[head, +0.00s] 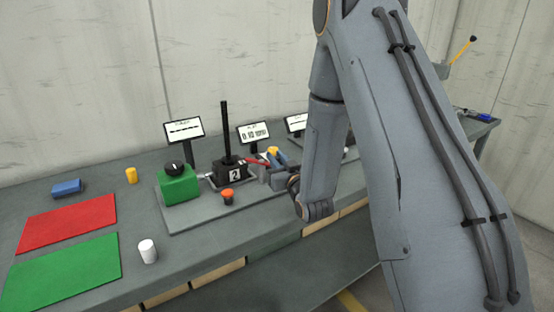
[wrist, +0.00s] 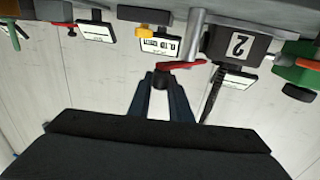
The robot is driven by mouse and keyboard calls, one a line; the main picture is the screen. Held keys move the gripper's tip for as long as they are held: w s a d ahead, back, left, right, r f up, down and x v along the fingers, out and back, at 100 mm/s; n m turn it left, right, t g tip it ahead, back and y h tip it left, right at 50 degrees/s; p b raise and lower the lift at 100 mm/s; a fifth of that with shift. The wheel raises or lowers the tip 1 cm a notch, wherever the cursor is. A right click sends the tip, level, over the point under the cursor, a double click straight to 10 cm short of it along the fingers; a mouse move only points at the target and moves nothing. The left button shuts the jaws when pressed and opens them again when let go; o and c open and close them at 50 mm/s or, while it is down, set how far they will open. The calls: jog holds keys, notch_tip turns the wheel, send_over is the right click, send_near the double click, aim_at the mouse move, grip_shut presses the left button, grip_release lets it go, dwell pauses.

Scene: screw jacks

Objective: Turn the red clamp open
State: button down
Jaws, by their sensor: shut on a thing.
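The red clamp (head: 256,161) is a small red lever on the right side of the black block marked 2 (head: 234,171). The wrist view is upside down; there the red clamp (wrist: 181,65) lies crosswise at the fingertips, next to a grey cylindrical post (wrist: 195,35) and the block (wrist: 236,45). My gripper (head: 270,176) reaches in from the right in the head view. In the wrist view its two dark fingers (wrist: 161,76) are shut on the red clamp near one end. The fingers hide part of the clamp.
A tall black rod (head: 225,128) rises from the block. A green box (head: 178,185) stands to its left and an orange-red button (head: 228,195) in front. Small display signs (head: 184,129) stand behind. Red (head: 68,222) and green (head: 62,273) mats and a white cylinder (head: 147,250) lie left.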

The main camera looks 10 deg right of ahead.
jog(key=s+a+m+g+h+b, duration=0.1)
jog(key=a+m+g+h+b, duration=0.4)
jog(key=m+g+h, duration=0.7)
jog(key=a+m+h, duration=0.1)
jog(key=m+h, duration=0.2)
jog(key=h, duration=0.4)
jog(key=shift+s+a+m, duration=0.25)
jog(key=shift+a+m, duration=0.05)
jog(key=shift+a, duration=0.1)
jog(key=shift+r+g+b, duration=0.1)
jog(key=shift+g+b, duration=0.2)
jog(key=c, duration=1.6)
grip_release()
jog(key=b+v, duration=0.2)
jog(key=v, duration=0.5)
jog(key=shift+a, duration=0.35)
